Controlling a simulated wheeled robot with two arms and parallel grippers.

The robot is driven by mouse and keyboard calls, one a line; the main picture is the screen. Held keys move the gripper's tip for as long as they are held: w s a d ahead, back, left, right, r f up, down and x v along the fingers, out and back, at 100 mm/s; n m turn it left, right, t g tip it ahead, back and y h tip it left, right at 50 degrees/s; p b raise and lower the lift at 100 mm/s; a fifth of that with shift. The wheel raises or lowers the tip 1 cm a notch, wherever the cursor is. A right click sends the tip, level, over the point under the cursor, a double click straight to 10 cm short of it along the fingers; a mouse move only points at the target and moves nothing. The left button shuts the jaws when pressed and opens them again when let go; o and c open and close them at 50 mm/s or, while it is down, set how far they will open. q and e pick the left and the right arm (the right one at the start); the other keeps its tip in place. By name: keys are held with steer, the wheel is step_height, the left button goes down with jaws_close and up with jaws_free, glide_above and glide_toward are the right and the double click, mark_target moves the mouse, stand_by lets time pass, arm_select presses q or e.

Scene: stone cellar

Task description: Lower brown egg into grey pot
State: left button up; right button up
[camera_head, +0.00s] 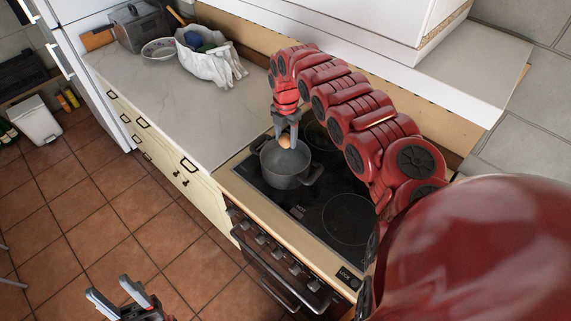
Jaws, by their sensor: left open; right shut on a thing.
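The brown egg (285,141) is held between the fingers of my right gripper (286,135). My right gripper points down over the grey pot (287,181), with the egg at about the height of the pot's opening in the picture. Whether the egg is above the rim or inside it, I cannot tell for sure. The pot stands upright on the black stove top (318,208), with a handle on each side. My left gripper (112,296) is open and empty over the tiled floor at the bottom left, far from the pot.
Left of the stove is a pale counter (178,105), mostly clear. At its far end are a white bag (213,62), a glass bowl (159,50) and a grey box (143,27). White cabinets (370,22) hang behind. My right arm covers part of the stove.

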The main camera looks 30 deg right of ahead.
steer(key=shift+f, duration=0.15)
steer(key=b, duration=0.5)
glide_above(286, 170)
steer(key=shift+w+f, duration=0.1)
steer(key=shift+f, duration=3.65)
steer(key=shift+f+b, duration=1.9)
steer(key=shift+f, duration=0.8)
steer(key=o, duration=1)
